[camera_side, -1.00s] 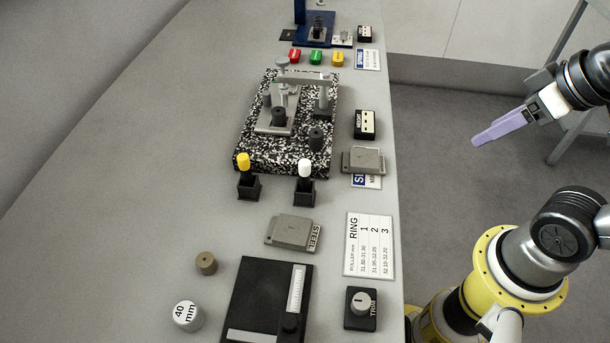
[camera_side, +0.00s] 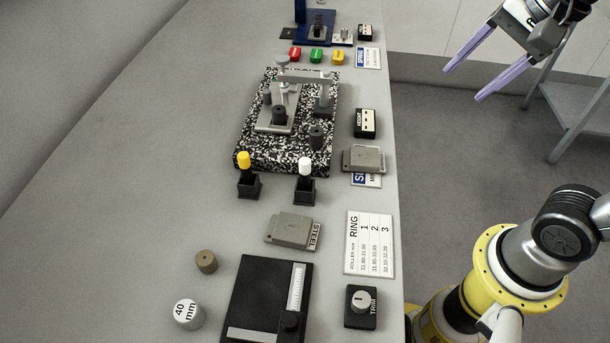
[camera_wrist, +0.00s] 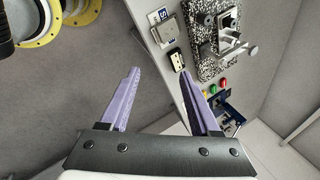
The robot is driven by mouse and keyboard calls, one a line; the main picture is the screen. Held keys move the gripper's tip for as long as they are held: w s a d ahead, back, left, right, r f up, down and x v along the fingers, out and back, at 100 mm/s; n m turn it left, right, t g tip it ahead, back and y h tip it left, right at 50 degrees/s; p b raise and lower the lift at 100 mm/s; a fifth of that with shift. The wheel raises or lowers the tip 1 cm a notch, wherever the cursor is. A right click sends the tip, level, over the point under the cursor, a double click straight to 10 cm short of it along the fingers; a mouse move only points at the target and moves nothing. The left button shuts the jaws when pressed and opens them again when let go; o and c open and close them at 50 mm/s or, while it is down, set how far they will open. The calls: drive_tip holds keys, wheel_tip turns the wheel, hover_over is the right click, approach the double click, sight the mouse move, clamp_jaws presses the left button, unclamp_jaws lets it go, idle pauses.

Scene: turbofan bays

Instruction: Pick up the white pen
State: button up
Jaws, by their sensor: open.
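The white pen (camera_side: 305,168) stands upright in a small black holder (camera_side: 304,190) at the front edge of the speckled black-and-white plate, in the side view. A yellow-capped pen (camera_side: 244,162) stands in a like holder to its left. My gripper (camera_side: 464,84) is open and empty, off the right edge of the bench in the upper right of the side view, well apart from the white pen. Its two purple fingers also show spread in the wrist view (camera_wrist: 158,75). I cannot make out the white pen in the wrist view.
The speckled plate (camera_side: 250,148) carries a grey metal fixture (camera_side: 292,100). Grey blocks (camera_side: 363,159), a label card (camera_side: 369,244), a black device (camera_side: 252,291) and a knob box (camera_side: 361,307) lie nearby. Red, green and yellow pieces (camera_side: 316,57) sit farther back. The bench's left side is clear.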

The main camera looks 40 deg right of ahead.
drive_tip(key=w+a+m+g, duration=0.2)
drive_tip(key=w+a+m, duration=0.35)
drive_tip(key=w, duration=0.25)
drive_tip(key=m+g, duration=0.1)
drive_tip(key=g, duration=0.2)
hover_over(305, 175)
drive_tip(key=f, duration=0.9)
drive_tip(key=shift+w+d+f, duration=0.2)
drive_tip(key=shift+w+d, duration=0.05)
drive_tip(key=shift+w, duration=0.1)
wheel_tip(305, 175, down, 8)
drive_tip(key=shift+f, duration=0.1)
drive_tip(key=shift+w+d+f, duration=0.1)
drive_tip(key=shift+f, duration=2.5)
clamp_jaws()
